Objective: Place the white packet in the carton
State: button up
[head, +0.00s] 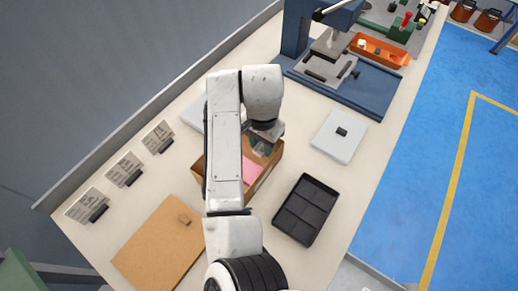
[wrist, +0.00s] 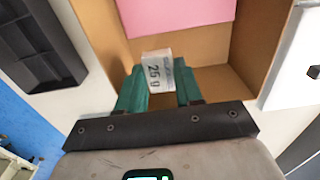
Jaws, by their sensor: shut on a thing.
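The white packet (wrist: 157,70), marked "25 g", is between the two green fingers of my gripper (wrist: 158,76) in the wrist view. My gripper is shut on it. The open brown carton (wrist: 262,45) lies below and around the packet in that view; I cannot tell how far the packet is above its floor. A pink flat thing (wrist: 180,15) is in the carton at its far part. In the head view my arm hides part of the carton (head: 267,173), and my gripper (head: 261,148) is over its upper end. The packet is not clear there.
A black divided tray (head: 306,209) stands right of the carton, and a pale flat box (head: 339,136) is farther right. A brown board (head: 160,246) lies at the lower left. Several cards with black clips (head: 124,168) line the left edge. A blue machine (head: 345,80) stands behind.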

aim_at(262, 148)
jog(key=shift+s+f, duration=0.1)
jog(key=shift+f, duration=1.95)
jog(key=shift+f, duration=0.15)
jog(key=o, duration=0.8)
jog(key=shift+c, duration=0.2)
notch_tip(262, 148, up, 12)
jog(key=shift+r, duration=0.2)
